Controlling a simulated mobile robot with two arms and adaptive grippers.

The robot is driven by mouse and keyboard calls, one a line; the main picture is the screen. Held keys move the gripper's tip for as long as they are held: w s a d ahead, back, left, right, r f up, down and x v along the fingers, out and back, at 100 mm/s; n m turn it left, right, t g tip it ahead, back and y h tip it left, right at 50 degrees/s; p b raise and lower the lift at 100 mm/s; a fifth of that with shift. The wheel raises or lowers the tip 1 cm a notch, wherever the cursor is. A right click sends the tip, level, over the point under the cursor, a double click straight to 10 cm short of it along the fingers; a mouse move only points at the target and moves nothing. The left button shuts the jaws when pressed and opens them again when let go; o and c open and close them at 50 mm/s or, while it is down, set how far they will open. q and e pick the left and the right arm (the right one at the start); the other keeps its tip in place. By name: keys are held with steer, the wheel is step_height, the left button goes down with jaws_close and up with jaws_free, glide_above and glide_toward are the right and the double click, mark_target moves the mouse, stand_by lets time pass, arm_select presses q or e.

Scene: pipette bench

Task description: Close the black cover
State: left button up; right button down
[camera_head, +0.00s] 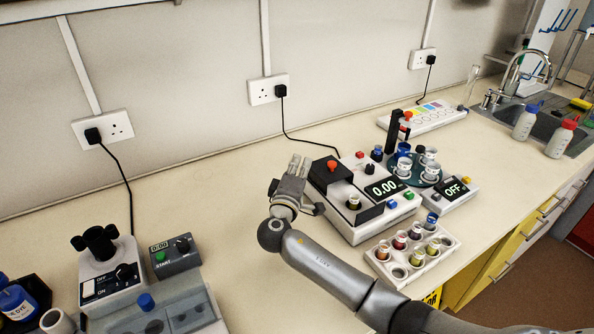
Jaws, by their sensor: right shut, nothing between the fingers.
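A white instrument (366,228) with a "0.00" display (382,189) stands on the bench right of centre. Its black cover (322,175), with a red knob (332,165) on top, sits at the instrument's back left. A small vial (353,202) shows uncovered in front of the cover. My right gripper (297,163) is just left of the black cover, shut and empty, its fingers pointing up in the picture. Whether it touches the cover I cannot tell. My left gripper is not in view.
A white rack (421,262) of coloured vials stands in front of the instrument, near my right forearm. A carousel (425,180) and an "OFF" device (455,191) are to the right. A timer (174,256) and another machine (108,257) stand at left. The bench between is clear.

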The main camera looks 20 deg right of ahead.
mark_target(315, 172)
steer(key=d+p, duration=0.1)
steer(key=d, duration=0.1)
steer(key=d+p, duration=0.1)
steer(key=d, duration=0.1)
steer(key=shift+w+f+p, duration=0.1)
steer(key=shift+w+p, duration=0.25)
steer(key=shift+w, duration=0.05)
steer(key=shift+s+d+f, duration=0.1)
steer(key=shift+s+d, duration=0.05)
steer(key=shift+s, duration=0.35)
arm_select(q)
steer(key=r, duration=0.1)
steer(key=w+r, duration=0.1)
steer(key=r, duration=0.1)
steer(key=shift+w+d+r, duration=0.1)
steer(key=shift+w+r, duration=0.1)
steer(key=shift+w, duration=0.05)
arm_select(e)
steer(key=shift+f, duration=0.2)
